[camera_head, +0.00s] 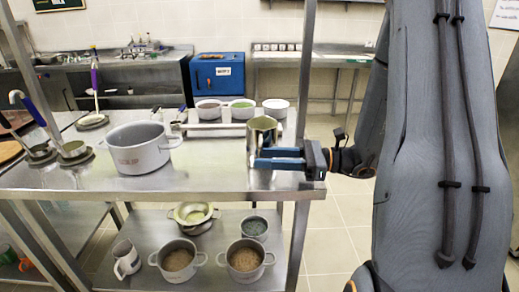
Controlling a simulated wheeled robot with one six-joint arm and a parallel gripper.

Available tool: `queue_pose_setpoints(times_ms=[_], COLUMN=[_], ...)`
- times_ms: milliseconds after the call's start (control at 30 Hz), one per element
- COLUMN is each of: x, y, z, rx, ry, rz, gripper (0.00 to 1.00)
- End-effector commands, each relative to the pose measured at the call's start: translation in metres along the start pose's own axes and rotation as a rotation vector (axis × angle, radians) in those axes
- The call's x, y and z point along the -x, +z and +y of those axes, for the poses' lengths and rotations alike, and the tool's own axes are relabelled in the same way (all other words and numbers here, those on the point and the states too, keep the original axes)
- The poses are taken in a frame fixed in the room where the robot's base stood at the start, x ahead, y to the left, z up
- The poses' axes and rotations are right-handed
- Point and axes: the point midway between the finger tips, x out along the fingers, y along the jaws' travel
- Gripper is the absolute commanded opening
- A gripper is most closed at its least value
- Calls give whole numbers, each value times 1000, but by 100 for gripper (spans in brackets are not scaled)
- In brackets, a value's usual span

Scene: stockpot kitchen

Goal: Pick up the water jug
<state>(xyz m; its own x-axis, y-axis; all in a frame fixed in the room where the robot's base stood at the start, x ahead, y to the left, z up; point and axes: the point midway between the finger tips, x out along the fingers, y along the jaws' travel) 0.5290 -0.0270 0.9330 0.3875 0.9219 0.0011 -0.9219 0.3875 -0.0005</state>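A shiny metal jug (262,132) stands upright near the right end of the steel table's top. My gripper (270,158) reaches in from the right at the jug's lower part. Its blue fingers point left and overlap the jug in this view, hiding part of its base. I cannot tell whether the fingers touch the jug or are closed on it.
A large grey pot (139,147) stands left of the metal jug. Behind are several small bowls (242,108) on a raised rack. Ladles (73,150) rest at the left. A table post (303,70) rises close to my gripper. Pots (178,260) fill the lower shelf (216,280).

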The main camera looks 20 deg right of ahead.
Motion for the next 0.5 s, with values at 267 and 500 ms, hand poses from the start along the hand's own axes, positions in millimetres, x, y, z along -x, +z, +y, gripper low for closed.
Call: queue_pose_setpoints(times_ms=[267, 500], x=[-35, -58], y=[6, 4], z=[0, 0], rx=[-1, -1], ry=[5, 3], rz=[0, 1], gripper=[33, 33])
